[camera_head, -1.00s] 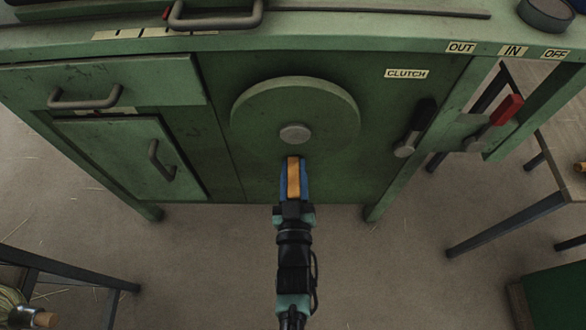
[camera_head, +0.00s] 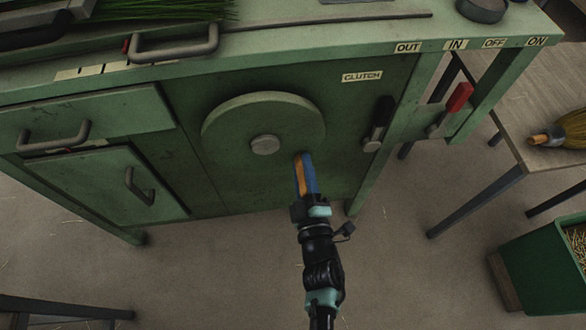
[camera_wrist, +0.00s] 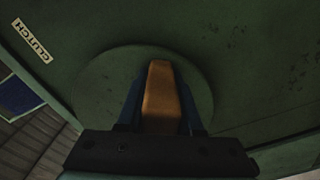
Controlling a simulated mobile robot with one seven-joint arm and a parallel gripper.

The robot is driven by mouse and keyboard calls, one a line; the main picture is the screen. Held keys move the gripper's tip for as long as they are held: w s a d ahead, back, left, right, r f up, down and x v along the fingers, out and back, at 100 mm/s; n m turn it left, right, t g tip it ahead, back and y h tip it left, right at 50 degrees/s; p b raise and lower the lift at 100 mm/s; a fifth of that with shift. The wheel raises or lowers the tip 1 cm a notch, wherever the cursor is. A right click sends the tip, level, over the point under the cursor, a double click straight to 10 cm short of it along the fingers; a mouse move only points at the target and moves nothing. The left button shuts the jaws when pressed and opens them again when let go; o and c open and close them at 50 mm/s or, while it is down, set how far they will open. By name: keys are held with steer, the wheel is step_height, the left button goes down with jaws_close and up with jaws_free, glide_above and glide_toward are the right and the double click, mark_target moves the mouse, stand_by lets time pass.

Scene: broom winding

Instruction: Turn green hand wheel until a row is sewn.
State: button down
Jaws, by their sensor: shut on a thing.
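The green hand wheel (camera_head: 232,125) is a disc with a grey hub (camera_head: 265,145) on the front of the green machine (camera_head: 345,120). It also shows in the wrist view (camera_wrist: 100,95). My gripper (camera_head: 304,172) is at the wheel's lower right edge. Its blue fingers are shut on an orange-brown handle (camera_wrist: 160,95), which points at the wheel. The fingers hide the handle's sides and part of the wheel's rim. Green bristles (camera_head: 165,8) lie on top of the machine, cut off by the picture's edge. No sewn row can be made out.
Right of the wheel are a black clutch lever (camera_head: 379,122) and a red-handled lever (camera_head: 458,98). A side table (camera_head: 545,95) holds a broom head (camera_head: 573,127). A green bin (camera_head: 535,265) stands at the lower right. The floor (camera_head: 230,275) before the machine is clear.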

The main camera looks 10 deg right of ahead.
mark_target(312, 139)
steer(key=d+r+n, duration=0.1)
steer(key=n, duration=0.1)
steer(key=d+r+n+p, duration=0.1)
steer(key=r+n, duration=0.1)
steer(key=shift+r+p, duration=0.15)
steer(key=shift+p, duration=0.15)
steer(key=shift+d+r+n+p, duration=0.15)
steer(key=shift+r+n+p, duration=0.1)
steer(key=shift+r+n, duration=0.5)
steer(key=shift+d+r+n+p, duration=0.2)
steer(key=shift+r+n, duration=0.2)
steer(key=shift+n, duration=0.55)
steer(key=shift+a, duration=0.1)
steer(key=c, duration=0.6)
jaws_free()
steer(key=shift+o, duration=0.2)
steer(key=s, duration=1.3)
